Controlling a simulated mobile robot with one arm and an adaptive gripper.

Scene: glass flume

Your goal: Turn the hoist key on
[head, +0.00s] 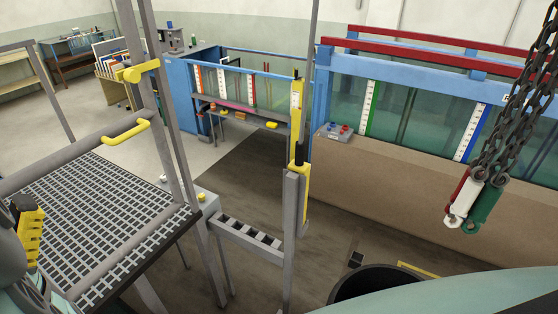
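No hoist key can be made out at this size. Chains (518,107) hang at the right, with a red-and-white handle (463,196) and a green-and-white handle (484,206) at their lower end. A narrow yellow upright unit (296,112) with black parts stands near the middle, by a grey post (290,235). A yellow piece with dark ridges (29,232) and a black top shows at the lower left edge; I cannot tell what it is. My gripper is not recognisable in the head view.
A grated platform (85,212) with grey rails fills the left. The glass flume (425,118) in a blue frame runs across the back right, above a tan wall. A dark round opening (378,282) lies at the bottom. Dark floor (245,180) is open between platform and flume.

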